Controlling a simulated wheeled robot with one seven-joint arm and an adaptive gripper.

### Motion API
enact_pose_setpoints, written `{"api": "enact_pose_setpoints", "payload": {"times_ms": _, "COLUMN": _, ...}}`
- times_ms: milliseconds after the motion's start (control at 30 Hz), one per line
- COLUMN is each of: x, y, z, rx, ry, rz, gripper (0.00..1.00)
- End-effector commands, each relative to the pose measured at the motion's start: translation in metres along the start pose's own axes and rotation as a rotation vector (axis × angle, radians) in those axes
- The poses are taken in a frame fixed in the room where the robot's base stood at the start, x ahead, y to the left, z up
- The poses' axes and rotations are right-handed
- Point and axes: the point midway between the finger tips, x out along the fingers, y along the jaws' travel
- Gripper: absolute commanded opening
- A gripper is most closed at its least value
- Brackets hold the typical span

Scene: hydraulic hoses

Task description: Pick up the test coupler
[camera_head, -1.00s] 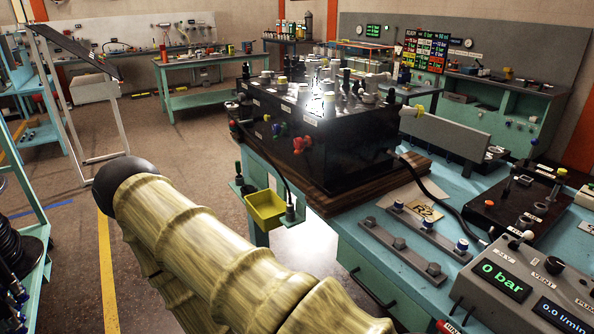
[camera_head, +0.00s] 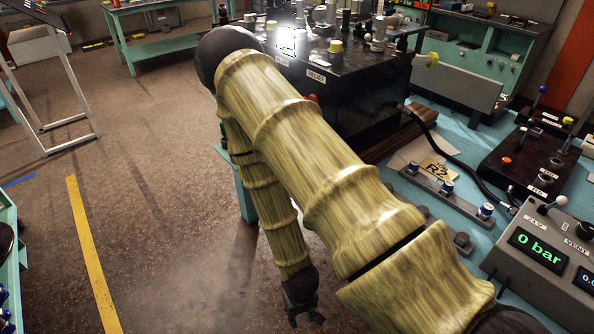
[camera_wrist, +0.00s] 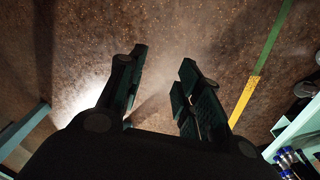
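I cannot make out which part is the test coupler. Blue-capped fittings (camera_head: 447,187) stand on a grey rail on the teal bench. Other blue-capped fittings (camera_wrist: 289,160) show at the lower right of the wrist view, by a teal rack. My gripper (camera_head: 303,314) hangs low over the brown floor, left of the bench, at the end of my yellowish arm. In the wrist view my gripper (camera_wrist: 163,62) has its two dark fingers apart, with only floor between them. My arm hides part of the bench front.
The black manifold block (camera_head: 360,90) stands on the bench behind my arm. A grey console (camera_head: 545,255) reading 0 bar is at the right. A black hose (camera_head: 455,150) curves over the bench. A teal rack (camera_head: 15,255) stands at the left edge. The floor between is open.

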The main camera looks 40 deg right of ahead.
Motion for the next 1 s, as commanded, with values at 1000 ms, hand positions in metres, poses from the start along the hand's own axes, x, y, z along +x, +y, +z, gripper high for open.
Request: {"api": "enact_pose_setpoints", "payload": {"times_ms": 1000, "x": -0.323, "y": 0.087, "z": -0.316, "rx": 0.737, "ry": 0.303, "rz": 0.141, "gripper": 0.35}}
